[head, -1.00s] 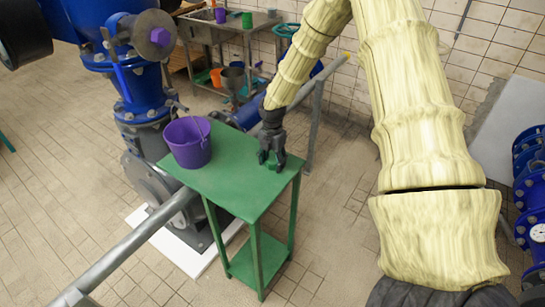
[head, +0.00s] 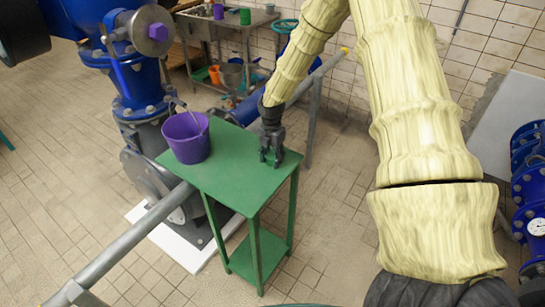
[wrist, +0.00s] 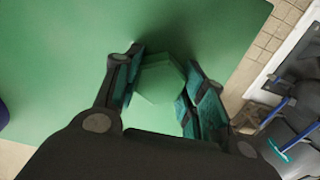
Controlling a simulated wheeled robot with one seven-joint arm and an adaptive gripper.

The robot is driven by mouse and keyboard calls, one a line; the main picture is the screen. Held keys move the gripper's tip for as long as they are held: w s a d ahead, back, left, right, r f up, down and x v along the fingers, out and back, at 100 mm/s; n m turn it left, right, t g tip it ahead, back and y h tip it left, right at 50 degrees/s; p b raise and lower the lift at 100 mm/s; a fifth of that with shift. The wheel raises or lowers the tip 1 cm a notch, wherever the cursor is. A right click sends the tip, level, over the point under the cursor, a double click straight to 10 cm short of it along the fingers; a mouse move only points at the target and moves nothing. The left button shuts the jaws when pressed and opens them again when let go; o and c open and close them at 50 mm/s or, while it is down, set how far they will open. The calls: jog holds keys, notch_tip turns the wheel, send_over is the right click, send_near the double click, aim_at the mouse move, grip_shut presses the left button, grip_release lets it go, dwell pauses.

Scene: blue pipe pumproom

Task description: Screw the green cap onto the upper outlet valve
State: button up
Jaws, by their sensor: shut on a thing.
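The green cap (wrist: 160,79) is a faceted, hexagonal piece, seen in the wrist view between my fingers. It is close to the green table top (head: 225,165) in colour; I cannot tell whether it still touches the table. My gripper (head: 271,159) points down at the table's right end and is shut on the cap; its fingertips also show in the wrist view (wrist: 160,62). In the head view my fingers mostly hide the cap. A blue valve body (head: 140,85) with a grey flange and purple hexagonal piece (head: 158,33) stands at upper left. I cannot tell which fitting is the upper outlet valve.
A purple bucket (head: 185,138) stands on the table's left part. A grey rail (head: 130,240) runs diagonally past the table. A metal sink bench (head: 225,40) with cups is at the back. Blue pipework (head: 530,190) is at far right. Tiled floor right of the table is clear.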

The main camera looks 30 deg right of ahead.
aim_at(271, 155)
jog(key=shift+s+a+f, duration=0.1)
jog(key=shift+a+f, duration=0.05)
jog(key=shift+f, duration=0.05)
jog(key=shift+w+r+p, duration=0.4)
jog(key=shift+r+p, duration=0.3)
jog(key=shift+p, duration=0.25)
jog(key=shift+s+r+p, duration=0.2)
jog(key=shift+r+p, duration=0.65)
jog(key=shift+r, duration=0.35)
jog(key=shift+r+p, duration=0.85)
jog(key=shift+r, duration=0.15)
jog(key=shift+w, duration=0.1)
